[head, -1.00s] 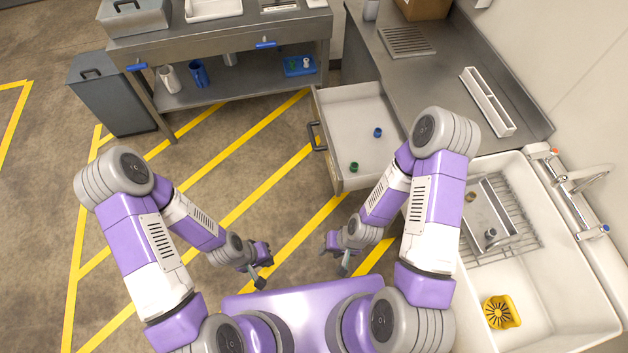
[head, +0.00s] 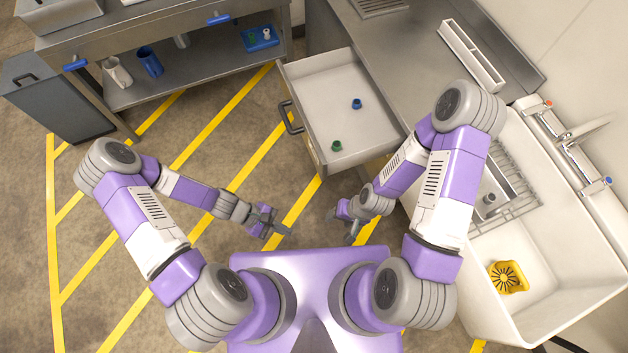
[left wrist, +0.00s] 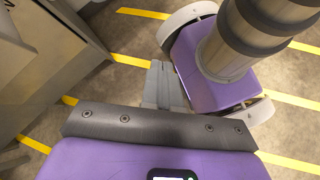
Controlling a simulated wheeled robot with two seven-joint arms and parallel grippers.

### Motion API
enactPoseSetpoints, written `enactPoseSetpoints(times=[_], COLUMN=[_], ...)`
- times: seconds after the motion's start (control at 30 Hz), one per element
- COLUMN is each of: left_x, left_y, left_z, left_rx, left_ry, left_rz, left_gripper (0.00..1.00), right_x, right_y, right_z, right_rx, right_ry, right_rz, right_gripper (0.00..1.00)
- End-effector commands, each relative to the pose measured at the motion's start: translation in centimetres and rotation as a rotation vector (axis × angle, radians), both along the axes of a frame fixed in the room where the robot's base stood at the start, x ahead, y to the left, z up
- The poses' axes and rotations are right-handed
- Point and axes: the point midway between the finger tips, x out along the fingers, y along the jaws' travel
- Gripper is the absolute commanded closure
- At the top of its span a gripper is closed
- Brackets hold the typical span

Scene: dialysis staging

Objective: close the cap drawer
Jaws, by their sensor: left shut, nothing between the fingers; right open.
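The cap drawer (head: 322,101) stands pulled out from under the steel counter in the head view. A blue cap (head: 356,103) and a green cap (head: 336,146) lie inside it. Its dark handle (head: 290,117) is on the drawer's left front face. My left gripper (head: 284,229) is shut and empty, below the handle and apart from it, over the floor. The left wrist view shows its fingers together (left wrist: 163,88). My right gripper (head: 346,232) is open and empty, below the drawer's near corner and apart from it.
A steel table (head: 190,40) with a lower shelf stands at the upper left, beside a grey bin (head: 55,98). Striped floor in front of the drawer is free.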

Motion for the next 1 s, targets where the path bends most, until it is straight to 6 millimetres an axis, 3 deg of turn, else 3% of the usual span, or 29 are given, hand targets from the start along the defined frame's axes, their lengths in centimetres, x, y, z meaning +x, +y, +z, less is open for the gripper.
enactPoseSetpoints(times=[0.03,0.17,0.3,0.4,0.53,0.67,1.0], left_x=[1.2,5.2,9.1,10.7,11.6,12.1,14.2], left_y=[-0.3,-0.2,1.8,3.1,3.2,1.5,-5.4], left_z=[-1.4,-0.8,0.3,0.9,1.3,1.4,1.3], left_rx=[-0.101,-0.370,-0.595,-0.688,-0.733,-0.735,-0.733], left_ry=[0.083,0.226,0.282,0.291,0.294,0.296,0.297], left_rz=[0.123,0.385,0.585,0.661,0.693,0.690,0.687], left_gripper=[1.00,1.00,1.00,1.00,1.00,1.00,1.00], right_x=[0.0,0.0,0.0,0.0,0.0,0.0,0.0], right_y=[0.0,0.0,0.0,0.0,0.0,0.0,0.0], right_z=[-2.0,-4.0,-5.3,-5.7,-5.9,-6.0,-7.2], right_rx=[0.000,0.000,0.000,0.000,0.000,0.000,0.000], right_ry=[0.000,0.000,0.000,0.000,0.000,0.000,0.000], right_rz=[0.000,0.000,0.000,0.000,0.000,0.000,0.000], right_gripper=[0.44,0.44,0.44,0.44,0.44,0.44,0.44])
